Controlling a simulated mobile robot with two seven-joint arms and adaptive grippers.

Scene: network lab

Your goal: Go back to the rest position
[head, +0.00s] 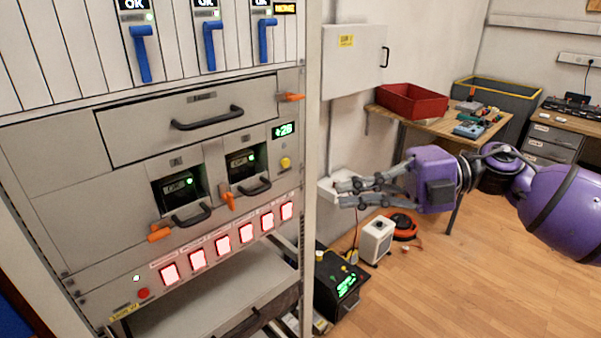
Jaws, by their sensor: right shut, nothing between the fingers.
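My right gripper (345,193) is in the right half of the head view, on a purple arm that comes in from the right. Its grey fingers point left, toward the rack's right post, and are shut with nothing between them. It appears apart from the rack (230,160). My left gripper is not in view.
The rack has blue levers (140,53), a drawer handle (207,118), orange latches and lit red buttons. A white heater-like box (377,240), a black unit (338,282) and an orange reel (402,226) stand on the floor. A workbench holds a red bin (412,103). Floor at lower right is clear.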

